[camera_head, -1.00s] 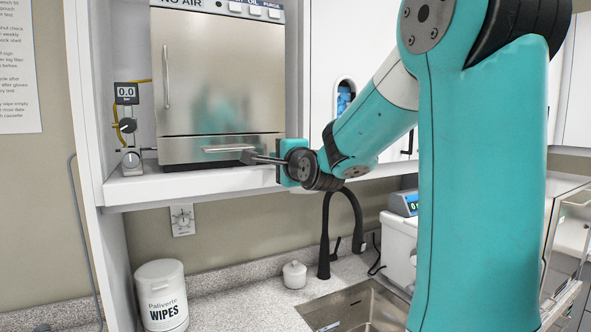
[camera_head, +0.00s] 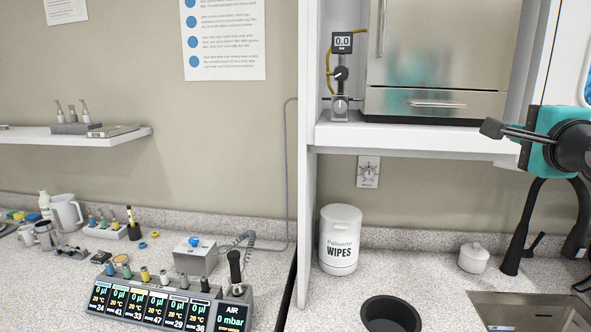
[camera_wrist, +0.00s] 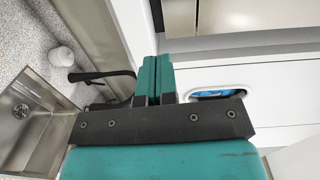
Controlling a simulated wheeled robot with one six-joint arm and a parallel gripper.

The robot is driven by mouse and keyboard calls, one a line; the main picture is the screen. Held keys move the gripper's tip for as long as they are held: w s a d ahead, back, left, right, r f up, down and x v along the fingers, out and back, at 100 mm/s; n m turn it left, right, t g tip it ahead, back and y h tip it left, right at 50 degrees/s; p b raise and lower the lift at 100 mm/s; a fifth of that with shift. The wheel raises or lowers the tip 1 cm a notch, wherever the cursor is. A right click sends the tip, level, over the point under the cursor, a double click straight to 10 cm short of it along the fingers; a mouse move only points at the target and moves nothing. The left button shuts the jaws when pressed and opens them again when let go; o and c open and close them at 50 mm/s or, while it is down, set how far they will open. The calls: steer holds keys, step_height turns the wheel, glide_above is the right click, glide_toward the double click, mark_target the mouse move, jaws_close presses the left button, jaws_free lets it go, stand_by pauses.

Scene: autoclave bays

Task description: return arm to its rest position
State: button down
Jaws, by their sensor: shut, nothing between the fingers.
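My gripper (camera_head: 492,128) is at the right edge of the head view, with its dark fingers pointing left in front of the white shelf edge. It also shows in the wrist view (camera_wrist: 154,78), where the two teal fingers lie side by side, shut with nothing between them. The steel autoclave (camera_head: 440,55) stands on the shelf (camera_head: 400,136), up and left of my gripper. Its lower drawer front (camera_head: 435,103) is closed. Most of my arm is outside the head view.
Below are a wipes tub (camera_head: 340,240), a small lidded jar (camera_head: 473,258), a black faucet (camera_head: 522,225), a sink (camera_head: 530,312) and a round black opening (camera_head: 390,315). A gauge (camera_head: 342,75) stands beside the autoclave. At left, a display unit (camera_head: 165,302) and small items crowd the counter.

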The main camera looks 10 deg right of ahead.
steer(key=a+f+n+g+y+b, duration=0.25)
steer(key=a+f+n+y, duration=0.35)
steer(key=a, duration=0.3)
steer(key=a+f+n+g+y+b, duration=0.1)
steer(key=a+f+n+g+y, duration=0.25)
steer(key=a+f+n, duration=0.55)
steer(key=s+a+f+n+g+b, duration=0.1)
steer(key=s+a+f+n+g, duration=0.3)
steer(key=s, duration=0.4)
steer(key=s+a+f+n+g+b, duration=0.2)
steer(key=s+a+f+n+g, duration=0.3)
steer(key=s+a+n, duration=0.3)
steer(key=shift+s+f+n+g, duration=0.25)
steer(key=shift+n+g, duration=0.35)
steer(key=shift+g, duration=0.3)
steer(key=shift+a, duration=0.1)
